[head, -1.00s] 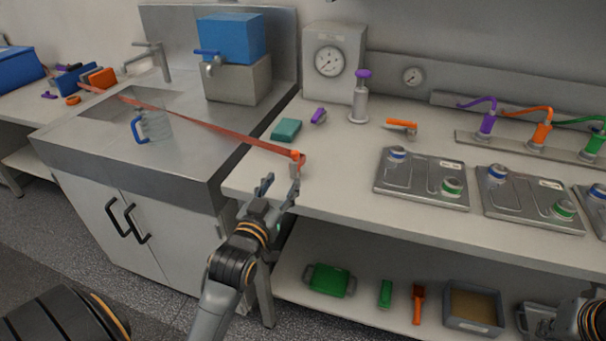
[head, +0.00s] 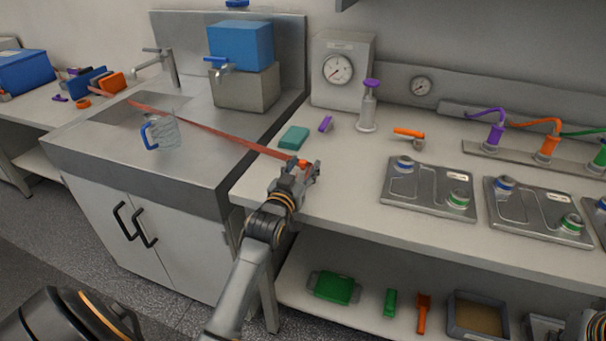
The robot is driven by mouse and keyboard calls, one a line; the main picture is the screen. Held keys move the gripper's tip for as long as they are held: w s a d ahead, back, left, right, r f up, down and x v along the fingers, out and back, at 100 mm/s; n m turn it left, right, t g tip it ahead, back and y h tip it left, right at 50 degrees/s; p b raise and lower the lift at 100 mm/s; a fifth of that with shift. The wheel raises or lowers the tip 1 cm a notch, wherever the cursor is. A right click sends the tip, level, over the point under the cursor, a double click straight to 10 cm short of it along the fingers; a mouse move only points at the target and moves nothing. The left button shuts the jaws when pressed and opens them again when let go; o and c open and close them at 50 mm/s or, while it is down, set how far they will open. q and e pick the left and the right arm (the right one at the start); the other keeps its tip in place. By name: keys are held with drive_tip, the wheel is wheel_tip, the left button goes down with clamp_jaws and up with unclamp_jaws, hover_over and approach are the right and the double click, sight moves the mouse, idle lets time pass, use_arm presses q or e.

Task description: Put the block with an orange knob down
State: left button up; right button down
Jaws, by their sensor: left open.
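A small block with an orange knob (head: 303,162) is at the left front corner of the right-hand bench, at the end of a long red strap (head: 220,136). My left gripper (head: 308,174) is open at the block, its fingers reaching up beside it. The fingers hide most of the block, and I cannot tell whether they touch it. Of my right arm only a part shows at the lower right corner; its gripper is not in view.
A teal block (head: 294,138) and a purple clip (head: 325,124) lie behind the gripper. Metal plates (head: 428,188) with knobs lie to the right. A clear jug (head: 165,132) stands by the sink. The bench front between gripper and plates is clear.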

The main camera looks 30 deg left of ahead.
use_arm(q)
drive_tip(key=shift+c, duration=1.1)
clamp_jaws()
